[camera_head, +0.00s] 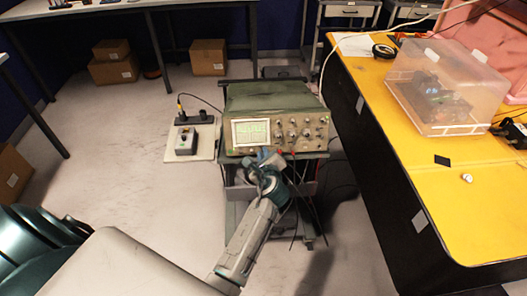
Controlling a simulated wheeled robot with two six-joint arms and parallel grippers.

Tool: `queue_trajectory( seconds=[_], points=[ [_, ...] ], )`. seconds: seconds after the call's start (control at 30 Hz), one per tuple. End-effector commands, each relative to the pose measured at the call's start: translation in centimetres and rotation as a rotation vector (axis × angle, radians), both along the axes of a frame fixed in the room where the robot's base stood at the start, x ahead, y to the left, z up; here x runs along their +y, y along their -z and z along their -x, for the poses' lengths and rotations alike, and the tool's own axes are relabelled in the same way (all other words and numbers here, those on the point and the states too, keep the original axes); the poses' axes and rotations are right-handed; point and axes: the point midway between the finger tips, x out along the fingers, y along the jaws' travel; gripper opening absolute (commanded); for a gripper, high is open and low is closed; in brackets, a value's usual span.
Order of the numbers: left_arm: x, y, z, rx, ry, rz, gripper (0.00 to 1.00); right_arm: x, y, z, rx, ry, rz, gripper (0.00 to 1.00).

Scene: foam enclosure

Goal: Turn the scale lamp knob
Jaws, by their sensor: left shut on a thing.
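The oscilloscope (262,97) stands on a small cart, with its lit screen (250,132) and knob panel (303,132) facing me. My left gripper (264,157) is at the lower edge of the front panel, below and right of the screen. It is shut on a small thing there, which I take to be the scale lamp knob. The knob itself is hidden by the fingers and too small to make out. My right gripper is not in view.
A yellow-topped bench (460,190) with a clear plastic box (445,90) stands to the right. A small control box (187,142) sits on a pale board left of the oscilloscope. Cables hang beside the cart.

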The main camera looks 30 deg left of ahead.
Motion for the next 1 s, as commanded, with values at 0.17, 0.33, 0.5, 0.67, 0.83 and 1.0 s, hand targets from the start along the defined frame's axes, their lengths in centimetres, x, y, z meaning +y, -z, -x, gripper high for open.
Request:
queue_trajectory(
  seconds=[0.17,0.33,0.5,0.67,0.83,1.0],
  points=[
    [0.0,-0.7,0.0,0.072,0.043,-0.113,0.0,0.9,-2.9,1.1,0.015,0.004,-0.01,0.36],
    [0.0,-0.3,0.0,0.115,0.072,-0.186,0.0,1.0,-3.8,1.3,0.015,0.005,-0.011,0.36],
    [0.0,-0.1,0.0,0.125,0.078,-0.204,0.0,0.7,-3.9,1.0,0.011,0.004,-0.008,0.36],
    [0.1,-0.1,0.0,0.123,0.077,-0.204,0.0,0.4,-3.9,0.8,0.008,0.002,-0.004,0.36],
    [0.0,-0.1,0.0,0.123,0.077,-0.203,0.33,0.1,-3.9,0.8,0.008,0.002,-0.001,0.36],
    [0.0,0.0,0.0,0.124,0.076,-0.203,0.33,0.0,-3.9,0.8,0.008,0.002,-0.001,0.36]
  ],
)
